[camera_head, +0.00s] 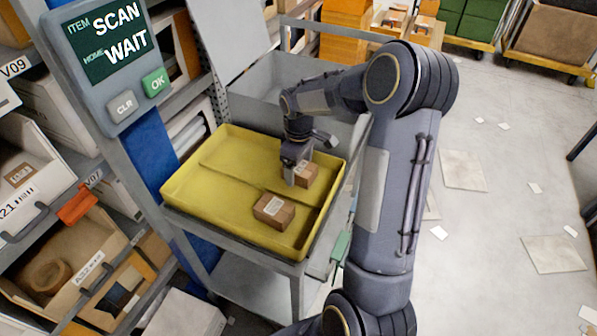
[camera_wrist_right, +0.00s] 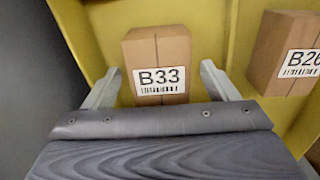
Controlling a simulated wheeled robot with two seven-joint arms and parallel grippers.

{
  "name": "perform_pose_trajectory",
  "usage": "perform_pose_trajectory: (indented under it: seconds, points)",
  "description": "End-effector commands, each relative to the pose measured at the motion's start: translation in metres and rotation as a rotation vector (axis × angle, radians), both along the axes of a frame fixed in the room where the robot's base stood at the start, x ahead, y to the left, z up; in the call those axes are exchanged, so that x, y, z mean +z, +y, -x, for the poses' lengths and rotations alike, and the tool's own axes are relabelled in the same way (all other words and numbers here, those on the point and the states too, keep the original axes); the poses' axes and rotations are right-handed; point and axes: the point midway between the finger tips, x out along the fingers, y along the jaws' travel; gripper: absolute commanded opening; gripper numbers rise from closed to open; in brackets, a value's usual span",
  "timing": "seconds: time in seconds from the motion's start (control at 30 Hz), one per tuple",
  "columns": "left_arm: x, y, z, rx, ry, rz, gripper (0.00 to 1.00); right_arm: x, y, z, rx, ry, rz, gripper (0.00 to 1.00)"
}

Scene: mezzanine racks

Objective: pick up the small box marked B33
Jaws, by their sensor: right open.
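The small box marked B33 (camera_wrist_right: 158,52) is brown cardboard with a white label, and it lies in the yellow tray (camera_head: 190,203). In the wrist view my right gripper (camera_wrist_right: 160,72) is open, with one finger on each side of the B33 box and a visible gap to each. In the head view the same gripper (camera_head: 293,178) points down at this box (camera_head: 308,174) and partly hides it. A second box, marked B26 (camera_wrist_right: 285,50), lies across a low yellow divider; it also shows in the head view (camera_head: 273,210). My left gripper is not in view.
The tray sits on a grey metal stand (camera_head: 265,285). A screen (camera_head: 105,45) reading SCAN and WAIT stands at the left, before shelves of bins (camera_head: 55,265). Loose sheets (camera_head: 463,169) lie on the open floor at right.

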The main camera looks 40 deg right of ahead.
Motion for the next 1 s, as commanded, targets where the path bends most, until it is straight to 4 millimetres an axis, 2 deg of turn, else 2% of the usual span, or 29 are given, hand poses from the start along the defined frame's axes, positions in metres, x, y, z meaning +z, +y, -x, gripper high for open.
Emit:
perform_pose_trajectory:
  seconds: [0.1,0.33,0.7,1.0]
  points:
    - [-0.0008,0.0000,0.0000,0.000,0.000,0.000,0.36,-0.0086,-0.0002,0.0005,-0.001,0.001,-0.001,0.80]
    - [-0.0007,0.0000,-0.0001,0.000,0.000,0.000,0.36,-0.0089,-0.0002,0.0002,-0.001,-0.001,0.000,0.79]
    - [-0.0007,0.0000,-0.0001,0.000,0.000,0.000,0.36,-0.0086,-0.0001,0.0001,-0.001,-0.001,0.000,0.30]
    - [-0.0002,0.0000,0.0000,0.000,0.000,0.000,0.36,-0.0057,-0.0002,-0.0003,-0.001,-0.002,0.000,0.30]
